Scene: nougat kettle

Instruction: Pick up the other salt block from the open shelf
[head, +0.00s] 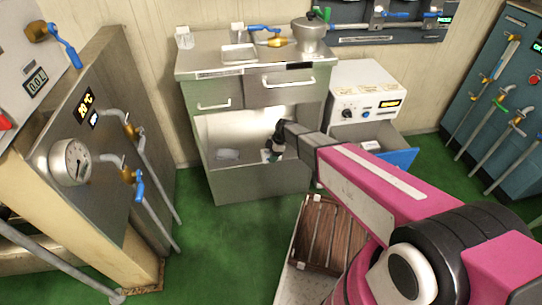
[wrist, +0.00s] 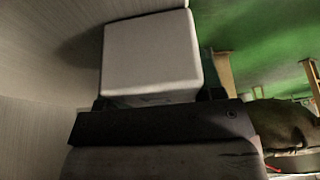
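A white salt block (wrist: 150,52) fills the middle of the wrist view, with the dark fingertips of my gripper (wrist: 155,98) on both sides of its lower end. The fingers appear closed against it; the contact itself is partly hidden. In the head view my gripper (head: 271,154) reaches into the open shelf (head: 222,130) of the steel cabinet, low near the shelf floor. Only a small pale patch shows at its tip there.
Two closed drawers (head: 288,83) sit above the shelf opening. The countertop holds a steel pot (head: 309,36) and a whitish block-like item (head: 184,38). Green floor (head: 215,240) is clear in front.

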